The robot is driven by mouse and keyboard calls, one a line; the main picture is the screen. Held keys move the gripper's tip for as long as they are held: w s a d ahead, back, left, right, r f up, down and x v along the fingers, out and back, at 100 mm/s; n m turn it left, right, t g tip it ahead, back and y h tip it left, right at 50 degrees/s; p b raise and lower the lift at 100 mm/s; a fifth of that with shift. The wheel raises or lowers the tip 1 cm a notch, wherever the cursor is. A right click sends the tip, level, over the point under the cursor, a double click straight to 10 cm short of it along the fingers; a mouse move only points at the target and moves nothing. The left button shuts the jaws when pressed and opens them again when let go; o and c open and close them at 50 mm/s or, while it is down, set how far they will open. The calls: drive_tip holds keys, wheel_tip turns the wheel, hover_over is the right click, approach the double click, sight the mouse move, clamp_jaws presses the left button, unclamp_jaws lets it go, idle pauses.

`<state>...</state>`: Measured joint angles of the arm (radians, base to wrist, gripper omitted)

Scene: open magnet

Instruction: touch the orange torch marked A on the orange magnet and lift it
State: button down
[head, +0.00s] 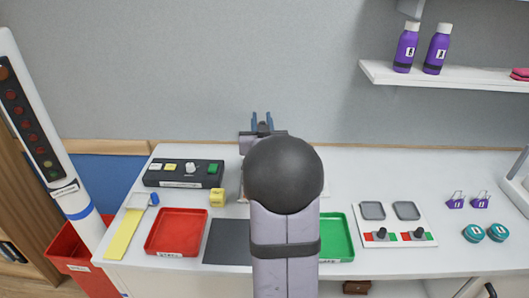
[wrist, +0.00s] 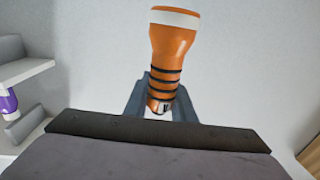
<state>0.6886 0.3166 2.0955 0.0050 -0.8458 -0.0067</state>
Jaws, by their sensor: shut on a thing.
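An orange torch (wrist: 172,50) with a white rim, black bands and a wide top end shows in the wrist view. My gripper (wrist: 162,97) is shut on its narrow lower part, and the torch stands nearly upright, tilted slightly. The mark A is not readable here. In the head view my gripper (head: 262,121) points toward the back wall over the rear of the table, and I cannot make out the torch there. I cannot see an orange magnet in either view; my arm covers the middle of the table in the head view.
A red tray (head: 151,249) and a dark mat (head: 228,242) lie left of my arm, a green tray (head: 348,252) right of it. A button box (head: 183,181) and a yellow block (head: 217,198) stand behind. A shelf (head: 450,80) holds purple bottles (head: 405,50).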

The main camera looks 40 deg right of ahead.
drive_tip(key=w+f+n+t+y, duration=0.1)
drive_tip(key=w+f, duration=0.4)
drive_tip(key=shift+a+y, duration=0.15)
drive_tip(key=shift+y, duration=0.25)
drive_tip(key=shift+f, duration=0.25)
drive_tip(key=shift+w+f+b, duration=0.1)
drive_tip(key=shift+f+b, duration=1.3)
drive_tip(key=shift+f, duration=1.45)
